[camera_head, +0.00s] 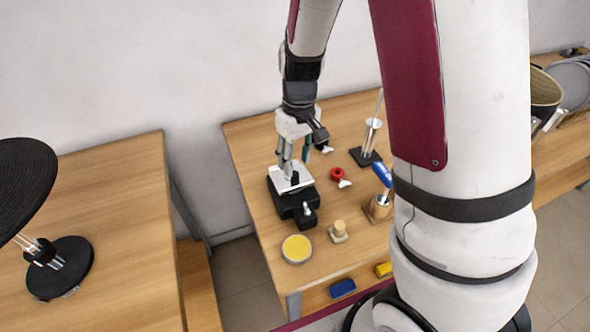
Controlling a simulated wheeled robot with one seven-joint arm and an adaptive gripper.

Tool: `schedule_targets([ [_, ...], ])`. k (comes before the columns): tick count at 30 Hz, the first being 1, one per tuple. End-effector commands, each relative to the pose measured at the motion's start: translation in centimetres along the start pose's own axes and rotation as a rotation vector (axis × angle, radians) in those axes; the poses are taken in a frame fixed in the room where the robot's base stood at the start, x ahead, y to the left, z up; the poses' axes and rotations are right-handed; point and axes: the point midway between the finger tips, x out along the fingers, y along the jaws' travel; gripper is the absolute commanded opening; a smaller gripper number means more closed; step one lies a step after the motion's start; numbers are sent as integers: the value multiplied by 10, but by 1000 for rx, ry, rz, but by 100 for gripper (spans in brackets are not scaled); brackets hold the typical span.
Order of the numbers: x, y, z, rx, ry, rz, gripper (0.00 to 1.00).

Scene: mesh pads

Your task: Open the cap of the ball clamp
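My gripper (296,155) points down over a black device with a silver plate on top (291,178), on the left part of the middle table. Its fingers are apart with a gap between them, and no held thing shows there. The fingertips are close to the silver plate; I cannot tell whether they touch it. I cannot tell for sure which thing is the ball clamp; the black device right under my gripper may be it. Its cap cannot be made out clearly at this size.
The table (255,150) also bears a yellow round dish (296,248), a small wooden piece (339,229), a red ring-like piece (337,174) and a rod stand (366,157). My arm hides the table's right part. A black disc stand (60,268) is on the left table.

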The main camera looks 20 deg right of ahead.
Motion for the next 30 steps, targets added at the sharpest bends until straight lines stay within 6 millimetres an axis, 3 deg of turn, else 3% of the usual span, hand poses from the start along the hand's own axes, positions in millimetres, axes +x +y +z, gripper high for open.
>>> schedule_targets([
  [3, 20, 0, 1, 1, -4, 0, 39],
  [9, 40, 0, 0, 1, -1, -1, 39],
  [20, 45, 0, 0, 0, 1, 0, 39],
  [26, 45, 0, 0, 0, 1, 0, 0],
  [30, 45, 0, 0, 0, 1, 0, 0],
])
